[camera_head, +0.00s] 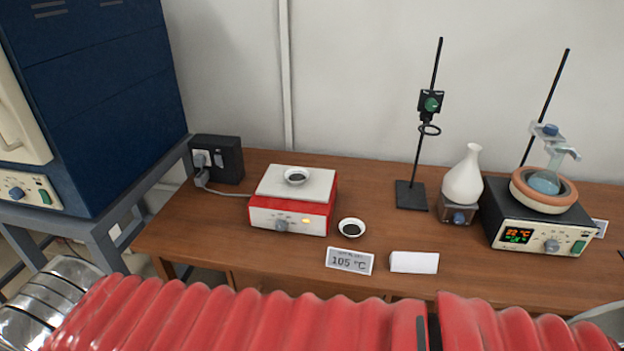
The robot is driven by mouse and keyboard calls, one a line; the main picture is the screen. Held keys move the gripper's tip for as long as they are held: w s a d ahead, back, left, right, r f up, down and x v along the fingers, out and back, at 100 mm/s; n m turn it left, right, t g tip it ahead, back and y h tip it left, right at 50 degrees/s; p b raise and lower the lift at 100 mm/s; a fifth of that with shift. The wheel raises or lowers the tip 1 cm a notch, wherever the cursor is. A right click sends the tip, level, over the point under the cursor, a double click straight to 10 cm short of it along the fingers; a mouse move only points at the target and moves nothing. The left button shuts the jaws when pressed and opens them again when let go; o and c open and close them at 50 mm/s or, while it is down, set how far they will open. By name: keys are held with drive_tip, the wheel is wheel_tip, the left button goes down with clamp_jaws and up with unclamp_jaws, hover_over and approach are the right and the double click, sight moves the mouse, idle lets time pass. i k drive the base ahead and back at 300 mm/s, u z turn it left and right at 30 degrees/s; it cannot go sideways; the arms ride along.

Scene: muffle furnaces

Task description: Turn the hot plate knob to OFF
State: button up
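The red hot plate (290,200) with a pale top stands on the wooden table, left of the middle. Its grey knob (281,225) is on the white front panel. An orange light (306,221) glows to the right of the knob. The knob's pointer and markings are too small to read. A small white dish (297,175) with dark contents sits on the hot plate's top. My gripper does not show. Red ribbed bellows, seemingly part of my arm, cross the bottom of the view, in front of the table.
A second white dish (351,228) and a "105 °C" card (349,261) lie near the hot plate. A blank white card (414,262) is beside them. A stand (411,195), white flask (463,180) and heating unit (538,235) stand right. A blue furnace (100,90) is left.

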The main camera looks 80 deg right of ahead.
sight(280, 225)
drive_tip(key=z, duration=2.05)
